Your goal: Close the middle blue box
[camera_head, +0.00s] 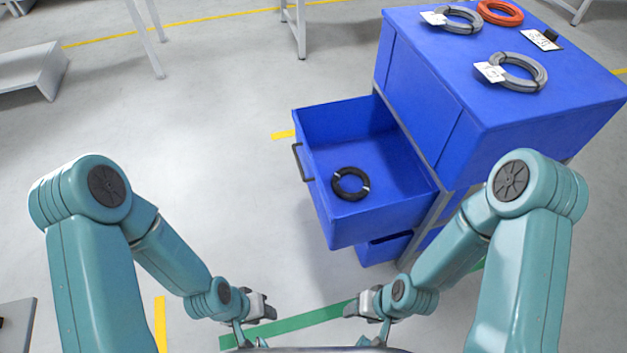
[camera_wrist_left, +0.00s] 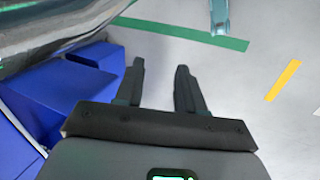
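The middle blue box (camera_head: 341,225) is a drawer pulled far out to the left of the blue cabinet (camera_head: 416,87). Its dark handle (camera_head: 302,162) is on its left front face. A black cable reel (camera_head: 350,184) lies inside it. My left gripper (camera_head: 262,340) is low in front of my body, left of the box and apart from it. In the left wrist view its two fingers (camera_wrist_left: 160,85) are spread with nothing between them. My right gripper (camera_head: 366,340) is low near the bottom edge; its fingers are too hidden to judge.
A lower blue box (camera_head: 383,248) sticks out a little under the middle one. Grey reels (camera_head: 520,72) and an orange reel (camera_head: 500,12) lie on the cabinet top. The floor left of the box is clear. A white table leg (camera_head: 298,30) stands behind.

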